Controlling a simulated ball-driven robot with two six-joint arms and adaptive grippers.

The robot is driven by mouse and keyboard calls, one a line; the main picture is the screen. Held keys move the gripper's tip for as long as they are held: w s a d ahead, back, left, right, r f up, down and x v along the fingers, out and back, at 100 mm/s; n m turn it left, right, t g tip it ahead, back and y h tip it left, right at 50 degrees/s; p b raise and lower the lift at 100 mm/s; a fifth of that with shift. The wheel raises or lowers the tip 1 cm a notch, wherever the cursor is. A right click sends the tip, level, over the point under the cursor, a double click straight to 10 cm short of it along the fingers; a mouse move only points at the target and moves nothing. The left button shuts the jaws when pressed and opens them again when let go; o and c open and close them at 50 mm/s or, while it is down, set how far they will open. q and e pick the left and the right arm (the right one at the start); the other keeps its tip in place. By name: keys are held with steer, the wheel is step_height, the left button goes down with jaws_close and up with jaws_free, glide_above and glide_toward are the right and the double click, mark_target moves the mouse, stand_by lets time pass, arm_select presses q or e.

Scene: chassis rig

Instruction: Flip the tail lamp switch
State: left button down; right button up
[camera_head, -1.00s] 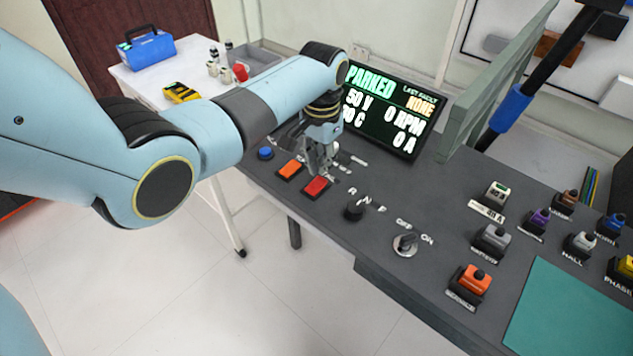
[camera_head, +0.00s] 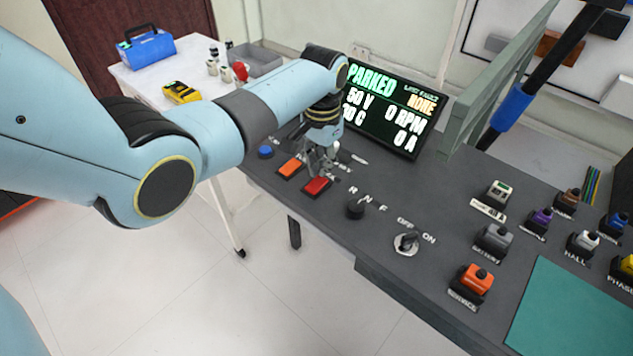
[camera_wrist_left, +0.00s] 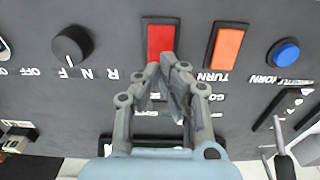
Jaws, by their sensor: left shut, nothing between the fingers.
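A red rocker switch (camera_head: 317,186) sits on the dark console, beside an orange rocker switch (camera_head: 290,168). In the left wrist view the red switch (camera_wrist_left: 160,40) is at top centre and the orange one (camera_wrist_left: 226,46), labelled TURN, is to its right. The fingers cover the red switch's label, and I cannot tell which way it is tilted. My left gripper (camera_head: 321,170) is shut and empty, at the red switch's far edge. In the wrist view the gripper's fingertips (camera_wrist_left: 173,62) overlap the switch's lower edge; whether they touch cannot be told. My right gripper is not in view.
A blue HORN button (camera_head: 265,152) is left of the switches. A black R-N-F knob (camera_head: 355,209) and an OFF-ON key switch (camera_head: 406,243) are to the right. A display (camera_head: 395,110) reading PARKED stands behind. A green mat (camera_head: 570,315) lies at the lower right.

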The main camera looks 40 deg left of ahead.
mark_target(320, 180)
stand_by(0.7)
arm_select(q)
steer(key=shift+f+b, duration=0.45)
steer(key=shift+f, duration=0.25)
steer(key=shift+f+b, duration=0.4)
steer(key=shift+f, duration=0.15)
stand_by(0.3)
steer(key=shift+s, duration=0.1)
steer(key=shift+r+p, duration=0.75)
steer(key=shift+p, duration=0.1)
step_height(320, 180, up, 4)
steer(key=p, duration=0.4)
steer(key=shift+r+p, duration=0.85)
steer(key=shift+p, duration=0.35)
steer(key=shift+f, duration=0.1)
